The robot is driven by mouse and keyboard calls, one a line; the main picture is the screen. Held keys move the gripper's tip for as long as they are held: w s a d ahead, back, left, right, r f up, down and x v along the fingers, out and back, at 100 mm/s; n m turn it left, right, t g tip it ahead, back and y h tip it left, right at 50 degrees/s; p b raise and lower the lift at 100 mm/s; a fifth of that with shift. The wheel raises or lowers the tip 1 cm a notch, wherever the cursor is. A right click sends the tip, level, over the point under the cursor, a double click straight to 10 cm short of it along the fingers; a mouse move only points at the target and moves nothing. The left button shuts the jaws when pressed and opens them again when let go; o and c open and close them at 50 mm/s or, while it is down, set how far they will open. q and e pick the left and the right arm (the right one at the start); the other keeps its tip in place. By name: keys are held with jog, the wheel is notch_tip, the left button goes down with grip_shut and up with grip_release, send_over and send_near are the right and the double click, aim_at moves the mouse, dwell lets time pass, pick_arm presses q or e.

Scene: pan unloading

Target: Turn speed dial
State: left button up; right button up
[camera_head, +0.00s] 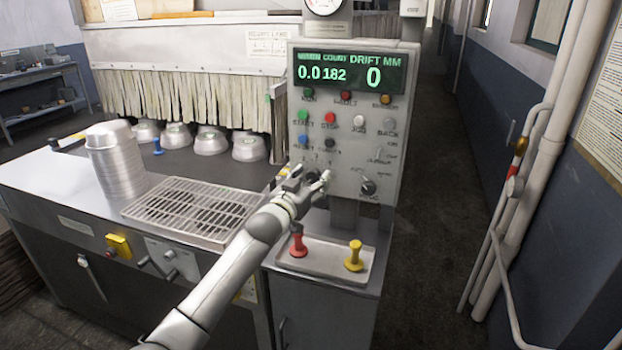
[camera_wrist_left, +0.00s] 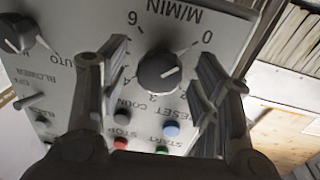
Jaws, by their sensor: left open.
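The speed dial (camera_wrist_left: 157,72) is a round black knob on the grey control panel (camera_wrist_left: 85,25), under the label M/MIN. Its white mark points up and right, roughly toward the 0. My left gripper (camera_wrist_left: 160,62) is open, with one finger on each side of the dial. Gaps show between the fingers and the dial in the left wrist view. In the head view my left gripper (camera_head: 308,180) is in front of the lower left of the panel and mostly hides the dial. The display (camera_head: 350,73) reads 0.0, 182 and 0. My right gripper is not in view.
A black selector knob (camera_head: 368,187) sits right of my gripper, with push buttons (camera_head: 330,118) above. A wire rack (camera_head: 190,208) and stacked pans (camera_head: 117,165) stand left.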

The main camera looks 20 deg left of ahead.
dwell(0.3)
pick_arm(q)
jog(key=c, duration=1)
jog(key=shift+w, duration=0.1)
jog(key=m+p, duration=0.2)
jog(key=m, duration=0.1)
jog(key=shift+r+m, duration=0.1)
jog(key=shift+m, duration=0.3)
jog(key=m+p, duration=0.2)
jog(key=m, duration=0.2)
jog(key=shift+g+y, duration=0.3)
jog(key=shift+y, duration=0.1)
jog(key=m+p, duration=0.2)
jog(key=m, duration=0.3)
jog(key=shift+d+y, duration=0.1)
jog(key=shift+y, duration=0.2)
jog(key=shift+m+y+p, duration=0.3)
jog(key=shift+m+p, duration=0.2)
jog(key=shift+m, duration=1.3)
